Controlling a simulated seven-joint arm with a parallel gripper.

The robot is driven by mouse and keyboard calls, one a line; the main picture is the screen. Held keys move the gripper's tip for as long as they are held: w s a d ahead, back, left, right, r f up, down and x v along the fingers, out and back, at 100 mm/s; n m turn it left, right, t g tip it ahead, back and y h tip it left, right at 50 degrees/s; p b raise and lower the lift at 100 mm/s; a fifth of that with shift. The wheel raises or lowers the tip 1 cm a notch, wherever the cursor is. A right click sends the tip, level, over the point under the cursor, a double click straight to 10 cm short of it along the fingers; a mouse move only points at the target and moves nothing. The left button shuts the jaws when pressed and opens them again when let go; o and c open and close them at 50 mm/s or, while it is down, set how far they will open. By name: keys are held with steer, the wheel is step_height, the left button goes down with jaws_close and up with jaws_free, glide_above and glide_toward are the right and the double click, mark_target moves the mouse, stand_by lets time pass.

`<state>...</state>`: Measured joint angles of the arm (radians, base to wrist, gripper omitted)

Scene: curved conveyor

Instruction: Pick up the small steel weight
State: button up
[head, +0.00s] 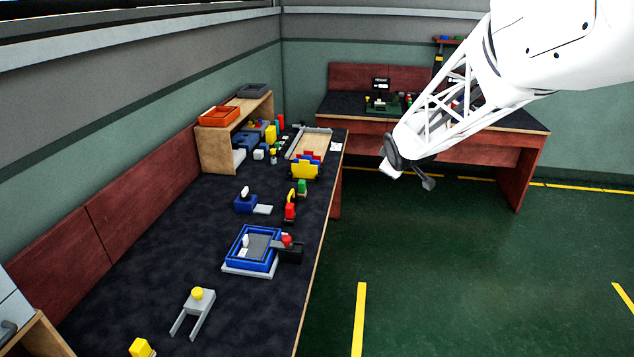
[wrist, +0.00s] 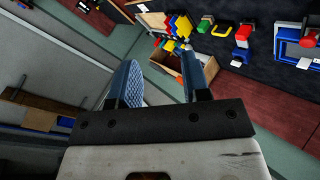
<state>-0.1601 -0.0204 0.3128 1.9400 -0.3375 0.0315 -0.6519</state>
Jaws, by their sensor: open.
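My gripper (head: 424,180) hangs in the air at the end of my arm, over the green floor to the right of the long bench and well apart from it. In the wrist view my gripper (wrist: 160,68) is open, with two blue-grey fingers and nothing between them. I cannot pick out the small steel weight for sure in either view. The bench objects are small and far off. A blue tray (head: 233,249) with a grey inside and a small pale piece stands on the bench; it also shows in the wrist view (wrist: 281,45).
The long dark bench (head: 130,285) holds a grey fork-shaped stand (head: 203,312) with a yellow knob, a blue block (head: 245,206), a yellow holder (head: 305,171) and a wooden shelf (head: 214,150) with an orange bin (head: 217,117). A second bench (head: 520,125) stands behind my arm. The floor between is clear.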

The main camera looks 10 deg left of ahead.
steer(key=w+a+f+n+t+y, duration=0.1)
steer(key=w+a+f+n, duration=0.15)
steer(key=w+a, duration=0.2)
steer(key=w+a+f+n+y, duration=0.1)
steer(key=w+a+f+n, duration=0.1)
steer(key=w+a+f, duration=0.3)
steer(key=w+a+f+n+y, duration=0.5)
steer(key=w+a+f+n, duration=0.2)
steer(key=w+a+f, duration=0.5)
steer(key=n+y, duration=0.3)
steer(key=n, duration=0.1)
glide_toward(293, 192)
steer(key=shift+w+a+f, duration=0.1)
steer(key=shift+w+a, duration=0.3)
steer(key=shift+w, duration=0.05)
steer(key=shift+x, duration=1.3)
steer(key=shift+x, duration=2.6)
steer(key=shift+s+a, duration=0.1)
